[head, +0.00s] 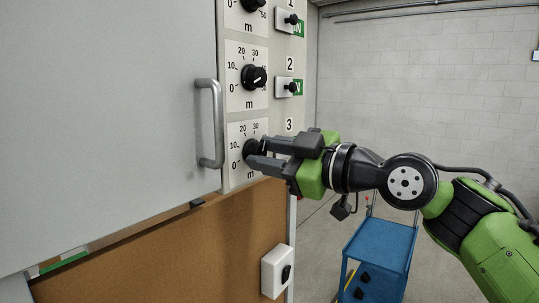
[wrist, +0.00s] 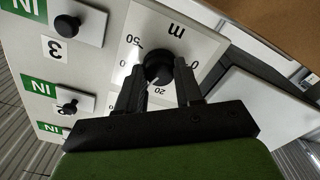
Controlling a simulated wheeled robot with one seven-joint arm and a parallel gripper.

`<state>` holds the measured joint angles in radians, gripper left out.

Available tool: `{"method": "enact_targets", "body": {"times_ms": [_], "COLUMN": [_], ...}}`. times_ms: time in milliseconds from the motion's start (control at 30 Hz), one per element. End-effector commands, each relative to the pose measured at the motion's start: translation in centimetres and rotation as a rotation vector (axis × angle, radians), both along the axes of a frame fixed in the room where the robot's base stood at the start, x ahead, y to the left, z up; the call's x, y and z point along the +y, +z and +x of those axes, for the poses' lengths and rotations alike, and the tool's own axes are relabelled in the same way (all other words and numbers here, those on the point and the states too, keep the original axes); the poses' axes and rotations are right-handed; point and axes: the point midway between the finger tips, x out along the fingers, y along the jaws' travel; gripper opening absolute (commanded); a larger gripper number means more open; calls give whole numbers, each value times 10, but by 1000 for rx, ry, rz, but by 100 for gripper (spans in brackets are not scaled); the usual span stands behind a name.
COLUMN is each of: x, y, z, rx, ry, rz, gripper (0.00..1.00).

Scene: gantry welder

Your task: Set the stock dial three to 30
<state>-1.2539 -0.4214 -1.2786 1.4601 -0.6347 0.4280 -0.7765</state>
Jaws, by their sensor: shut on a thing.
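The stock dial three is a black round knob (head: 250,150) on a white scale plate under the label 3 on the grey panel. My gripper (head: 260,154) reaches in from the right and is shut on the knob. In the wrist view the knob (wrist: 159,67) sits between the two fingers of my gripper (wrist: 159,82), one on each side. The scale plate (wrist: 205,45) appears upside down there. A pale pointer mark on the knob points down and slightly left, close to the 20. The 30 is hidden by a finger in that view but shows in the head view.
Dial two (head: 254,77) sits above, with another dial over it. Small black switches with green labels, such as one (head: 288,88), line the right side. A metal door handle (head: 212,122) stands out at left. A blue cart (head: 378,246) is on the floor at right.

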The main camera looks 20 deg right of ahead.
Motion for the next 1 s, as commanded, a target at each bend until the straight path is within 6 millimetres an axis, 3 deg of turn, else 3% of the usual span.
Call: {"method": "enact_targets", "body": {"times_ms": [67, 100, 267, 533, 633, 1000], "x": [0, 0, 0, -1, -9, -68], "y": [0, 0, 0, 0, -1, 0], "z": [0, 0, 0, -1, -10, -92], "rx": [-1, -1, -1, 0, -1, -5], "ry": [1, 1, 1, -1, -3, -3], "rz": [0, 0, 0, 1, 3, 3], "gripper": [5, 38, 61, 61, 61, 61]}}
